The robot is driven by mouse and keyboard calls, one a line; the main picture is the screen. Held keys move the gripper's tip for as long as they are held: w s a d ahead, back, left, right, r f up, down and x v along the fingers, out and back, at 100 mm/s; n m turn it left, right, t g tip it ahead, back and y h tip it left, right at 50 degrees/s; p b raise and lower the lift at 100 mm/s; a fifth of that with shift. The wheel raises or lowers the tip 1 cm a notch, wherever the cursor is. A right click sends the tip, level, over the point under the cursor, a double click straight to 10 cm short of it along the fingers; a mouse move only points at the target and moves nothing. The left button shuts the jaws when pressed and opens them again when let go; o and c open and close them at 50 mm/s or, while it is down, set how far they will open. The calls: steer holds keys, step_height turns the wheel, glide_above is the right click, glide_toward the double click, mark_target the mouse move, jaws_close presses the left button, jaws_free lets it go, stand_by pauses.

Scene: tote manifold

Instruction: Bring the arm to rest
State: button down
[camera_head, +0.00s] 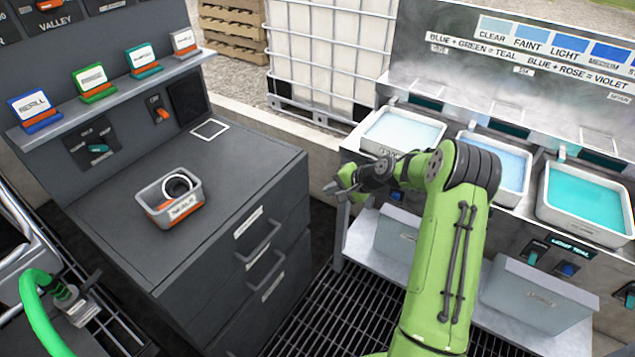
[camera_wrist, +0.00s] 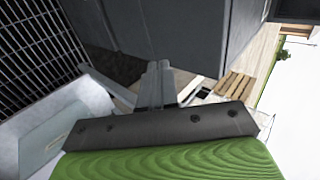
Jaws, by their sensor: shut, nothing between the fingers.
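My green arm (camera_head: 440,270) rises from the bottom of the head view and bends at its elbow in front of the row of tubs. My gripper (camera_head: 335,187) points left, in the gap between the dark drawer cabinet and the tub bench. In the wrist view my gripper's fingers (camera_wrist: 155,82) lie side by side, closed and empty. The gripper appears to touch nothing in the head view.
A dark cabinet (camera_head: 225,215) stands left, with a grey tray (camera_head: 168,197) holding a ring on top. Tubs of pale (camera_head: 402,131), light blue (camera_head: 497,159) and teal liquid (camera_head: 587,199) line the right bench. A caged white tank (camera_head: 330,55) stands behind.

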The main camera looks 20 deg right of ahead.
steer(key=s+a+r+n+g+h+p, duration=0.1)
steer(key=s+a+r+n, duration=0.1)
steer(key=s+a+r, duration=0.4)
steer(key=s+a+r+n+g+h+p, duration=0.1)
steer(key=s+r+n+h, duration=0.2)
steer(key=r, duration=0.5)
steer(key=s+a+r+n+p, duration=0.2)
steer(key=s+a+r, duration=0.2)
steer(key=s+r, duration=0.25)
steer(key=s+r+n+p, duration=0.1)
steer(key=s+r+n, duration=0.1)
steer(key=s, duration=0.8)
steer(key=s+r+n+h+p, duration=0.1)
steer(key=s+r, duration=0.3)
steer(key=s, duration=0.6)
steer(key=shift+s+a+r+n+h, duration=0.15)
steer(key=shift+a+r+n+h, duration=0.15)
steer(key=shift+a+n, duration=0.15)
